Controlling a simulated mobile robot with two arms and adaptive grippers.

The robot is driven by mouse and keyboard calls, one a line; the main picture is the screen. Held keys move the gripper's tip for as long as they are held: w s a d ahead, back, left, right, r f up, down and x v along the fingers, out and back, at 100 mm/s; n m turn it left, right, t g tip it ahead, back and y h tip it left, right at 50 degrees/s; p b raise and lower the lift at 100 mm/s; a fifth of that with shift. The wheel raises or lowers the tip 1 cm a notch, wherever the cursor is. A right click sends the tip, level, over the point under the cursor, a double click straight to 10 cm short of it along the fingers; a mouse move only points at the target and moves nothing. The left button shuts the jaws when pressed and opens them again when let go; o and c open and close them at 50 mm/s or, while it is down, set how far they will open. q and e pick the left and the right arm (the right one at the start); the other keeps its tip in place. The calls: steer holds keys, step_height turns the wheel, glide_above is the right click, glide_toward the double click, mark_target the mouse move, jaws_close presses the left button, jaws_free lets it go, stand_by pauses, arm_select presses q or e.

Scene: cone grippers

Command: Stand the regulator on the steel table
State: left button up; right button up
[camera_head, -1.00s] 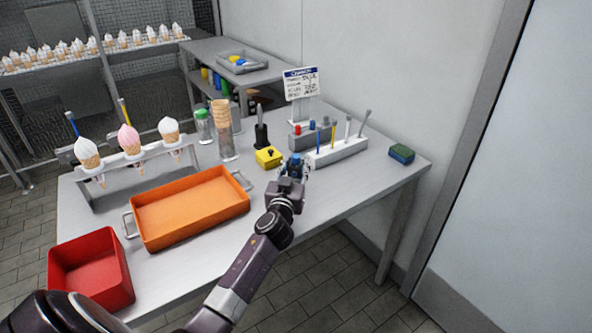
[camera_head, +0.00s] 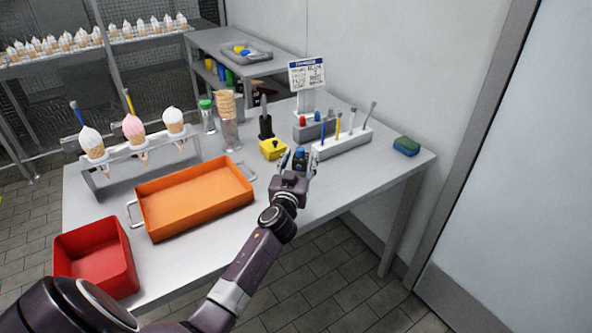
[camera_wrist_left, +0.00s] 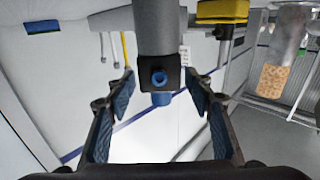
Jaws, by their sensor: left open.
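The regulator shows in the left wrist view as a grey cylinder (camera_wrist_left: 160,28) with a dark block and a blue knob (camera_wrist_left: 158,78). In the head view only its blue-topped part (camera_head: 299,157) shows at the steel table (camera_head: 330,187); my gripper hides the rest. My left gripper (camera_head: 299,163) is open at the table's front right part. In the wrist view its two fingers (camera_wrist_left: 160,95) stand on either side of the regulator, with a gap on each side. How its base rests is hidden. My right gripper is not in view.
A yellow box (camera_head: 272,149) stands just left of the gripper, and a white rack of tools (camera_head: 343,144) just right. An orange tray (camera_head: 194,201), a red bin (camera_head: 95,258) and a cone stand (camera_head: 150,155) fill the left side. A sponge (camera_head: 406,146) lies right. Front right is bare.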

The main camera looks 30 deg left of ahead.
arm_select(q)
steer(key=v, duration=1.1)
steer(key=shift+s+b, duration=0.25)
steer(key=shift+b, duration=0.15)
